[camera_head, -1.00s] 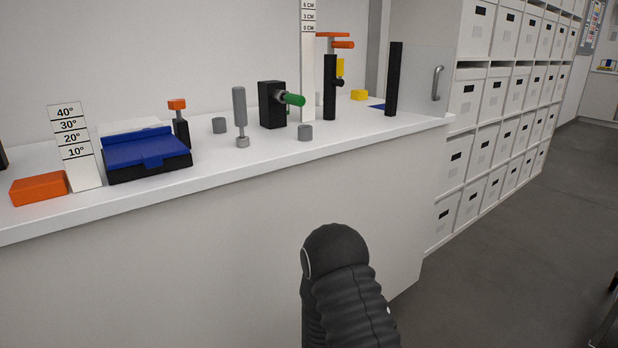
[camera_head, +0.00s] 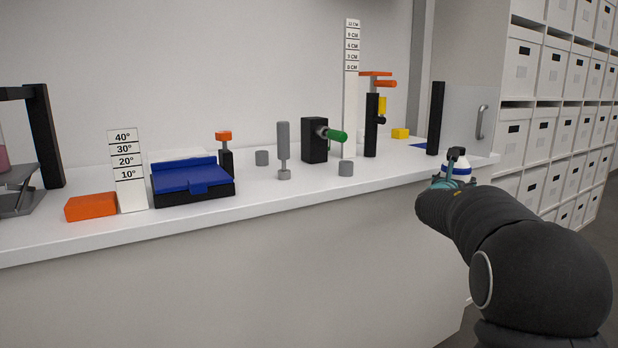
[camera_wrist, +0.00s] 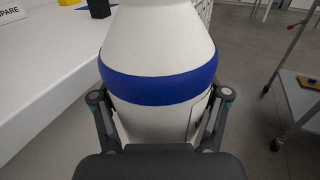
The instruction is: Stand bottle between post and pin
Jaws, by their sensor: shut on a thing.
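A white bottle with a blue band (camera_wrist: 158,88) fills the middle of the wrist view, with a finger on each side. My gripper (camera_head: 452,178) is shut on it. In the head view, the bottle (camera_head: 462,171) shows partly behind my gripper, near the counter's right end. A plain black upright post (camera_head: 436,118) stands behind it, near the right end. A grey pin-like piece (camera_head: 284,140) stands farther left. I cannot tell which upright is the named post or pin.
A clear panel with a handle (camera_head: 481,122) is at the right.

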